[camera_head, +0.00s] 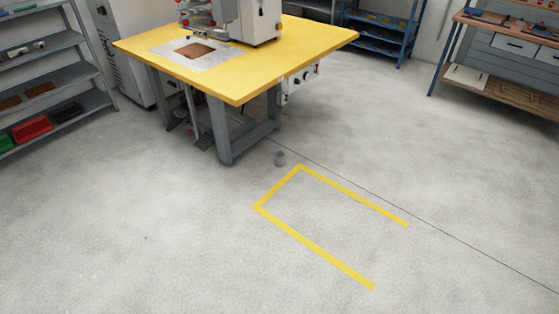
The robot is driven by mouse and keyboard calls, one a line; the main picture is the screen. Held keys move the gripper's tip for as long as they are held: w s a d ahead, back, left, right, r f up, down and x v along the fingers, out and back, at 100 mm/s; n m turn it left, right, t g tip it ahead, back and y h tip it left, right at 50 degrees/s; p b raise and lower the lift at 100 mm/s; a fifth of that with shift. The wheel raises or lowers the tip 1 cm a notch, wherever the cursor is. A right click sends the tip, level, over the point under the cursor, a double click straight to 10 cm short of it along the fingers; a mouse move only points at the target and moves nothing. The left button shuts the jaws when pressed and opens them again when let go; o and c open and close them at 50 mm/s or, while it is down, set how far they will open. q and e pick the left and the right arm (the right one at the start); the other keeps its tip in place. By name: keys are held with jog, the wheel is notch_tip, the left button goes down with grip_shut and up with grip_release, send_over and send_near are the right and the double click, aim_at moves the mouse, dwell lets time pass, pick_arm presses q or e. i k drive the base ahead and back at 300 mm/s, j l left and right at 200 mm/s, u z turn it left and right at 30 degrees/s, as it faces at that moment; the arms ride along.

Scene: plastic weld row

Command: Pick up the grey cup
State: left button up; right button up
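A small grey cup (280,158) stands on the concrete floor near the middle of the head view. It is just right of the near leg of the yellow-topped machine table and just beyond the far corner of the yellow floor marking. It looks upright, but it is small in the picture. Neither of my grippers shows in this view, and nothing holds the cup.
The yellow-topped table (250,83) with a welding machine (247,18) stands behind the cup. Shelves (60,108) are at the left. A blue rack (378,42) and a workbench (505,88) are at the back right. The floor around the yellow marking (318,250) is clear.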

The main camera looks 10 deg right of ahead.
aim_at(280, 155)
jog(key=i+u, duration=0.15)
jog(key=i, duration=0.45)
jog(key=i+l+u, duration=0.1)
jog(key=i, duration=0.45)
jog(key=i+l+u, duration=0.15)
jog(key=i, duration=0.45)
jog(key=i+l+u, duration=0.1)
jog(key=i, duration=0.45)
